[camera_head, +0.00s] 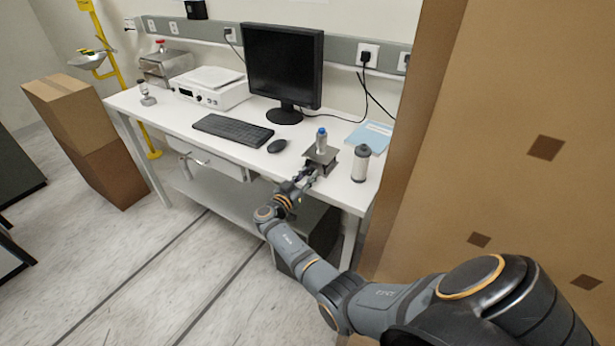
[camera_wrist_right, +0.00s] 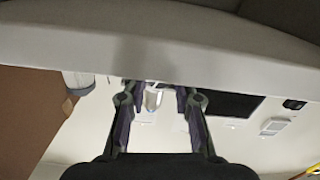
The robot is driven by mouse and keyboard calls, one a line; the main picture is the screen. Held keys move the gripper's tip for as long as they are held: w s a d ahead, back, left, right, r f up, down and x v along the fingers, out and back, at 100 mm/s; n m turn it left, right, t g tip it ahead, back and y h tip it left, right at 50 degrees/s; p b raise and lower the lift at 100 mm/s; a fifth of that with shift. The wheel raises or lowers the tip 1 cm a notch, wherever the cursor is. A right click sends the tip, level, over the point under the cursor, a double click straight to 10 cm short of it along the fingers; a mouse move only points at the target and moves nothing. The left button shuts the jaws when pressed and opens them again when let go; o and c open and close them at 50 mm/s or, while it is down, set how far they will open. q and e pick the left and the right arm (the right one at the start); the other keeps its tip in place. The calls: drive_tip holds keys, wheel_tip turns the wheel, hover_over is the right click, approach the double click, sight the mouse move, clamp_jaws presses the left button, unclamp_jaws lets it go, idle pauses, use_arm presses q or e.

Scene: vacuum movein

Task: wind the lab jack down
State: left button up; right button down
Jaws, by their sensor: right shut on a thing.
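The lab jack (camera_head: 326,162) stands near the front edge of the white desk, with a small blue-capped bottle (camera_head: 321,141) upright on its dark top plate. My right gripper (camera_head: 305,176) reaches it from the front left and is shut on the lab jack's knob, low at its front side; the knob itself is mostly hidden by the fingers. The right wrist view shows my fingers (camera_wrist_right: 157,92) in front of the desk edge, with little of the jack visible. My left gripper is in neither view.
A grey-white cylinder (camera_head: 361,163) stands right of the jack, with a blue booklet (camera_head: 370,136) behind. A mouse (camera_head: 277,146), keyboard (camera_head: 233,130) and monitor (camera_head: 283,66) are to the left. A tall brown carton (camera_head: 480,150) closes off the right side.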

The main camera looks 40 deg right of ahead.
drive_tip(key=shift+f+n+b, duration=0.2)
drive_tip(key=shift+n+b, duration=0.1)
drive_tip(key=shift+b, duration=0.05)
drive_tip(key=shift+r+n, duration=0.2)
drive_tip(key=shift+n, duration=0.1)
drive_tip(key=c, duration=1.1)
unclamp_jaws()
drive_tip(key=shift+o, duration=0.2)
drive_tip(key=v, duration=0.7)
drive_tip(key=shift+a, duration=0.25)
